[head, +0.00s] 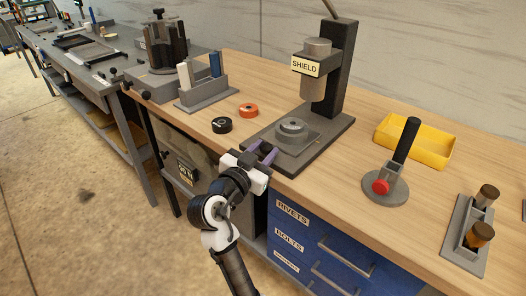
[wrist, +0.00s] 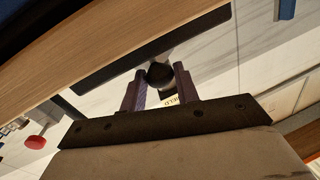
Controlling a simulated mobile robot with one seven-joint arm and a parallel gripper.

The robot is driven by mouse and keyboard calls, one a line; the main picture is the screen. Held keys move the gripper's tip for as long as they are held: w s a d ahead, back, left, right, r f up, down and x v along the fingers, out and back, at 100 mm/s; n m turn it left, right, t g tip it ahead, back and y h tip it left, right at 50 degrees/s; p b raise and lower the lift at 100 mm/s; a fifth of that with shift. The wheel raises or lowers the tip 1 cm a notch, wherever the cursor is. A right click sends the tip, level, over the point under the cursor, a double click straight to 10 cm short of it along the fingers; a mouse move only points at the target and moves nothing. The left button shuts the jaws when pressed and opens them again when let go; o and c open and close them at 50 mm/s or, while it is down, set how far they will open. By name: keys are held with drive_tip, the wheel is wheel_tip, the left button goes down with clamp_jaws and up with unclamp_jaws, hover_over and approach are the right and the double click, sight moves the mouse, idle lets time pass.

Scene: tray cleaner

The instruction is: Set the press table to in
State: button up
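The press (head: 342,70) stands on the bench with a grey ram and a "SHIELD" label (head: 306,66). Its press table (head: 286,144) is a grey plate on the dark base, bearing a round grey fixture. The plate sits forward and left of the ram in the head view. My gripper (head: 262,149) is at the front edge of the base, its two purple fingers apart. In the wrist view my gripper (wrist: 158,88) has a dark round knob (wrist: 160,74) showing between its fingers. I cannot tell whether the fingers touch it.
A black ring (head: 222,125) and an orange ring (head: 248,110) lie left of the press. A holder with upright cylinders (head: 206,92) stands behind them. A red-buttoned stand (head: 385,190), a yellow tray (head: 414,146) and a grey rack (head: 466,235) are at right. Blue drawers (head: 315,245) are below.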

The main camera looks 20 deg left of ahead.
sight(272, 146)
clamp_jaws()
drive_tip(key=shift+w+d, duration=0.25)
drive_tip(key=shift+w, duration=0.45)
drive_tip(key=shift+w+d, duration=0.3)
drive_tip(key=shift+w, duration=0.45)
drive_tip(key=shift+w+d, duration=0.25)
drive_tip(key=shift+w, duration=0.45)
drive_tip(key=o, duration=0.8)
unclamp_jaws()
drive_tip(key=shift+s, duration=0.1)
drive_tip(key=shift+s+a+b, duration=0.35)
drive_tip(key=shift+s+b, duration=0.15)
drive_tip(key=shift+s, duration=1.75)
drive_tip(key=shift+s+a+b, duration=0.35)
drive_tip(key=shift+s+b, duration=0.2)
drive_tip(key=shift+s, duration=1.75)
drive_tip(key=shift+s+a+b, duration=0.35)
drive_tip(key=shift+s+b, duration=0.15)
drive_tip(key=shift+s, duration=1.75)
drive_tip(key=shift+c, duration=0.3)
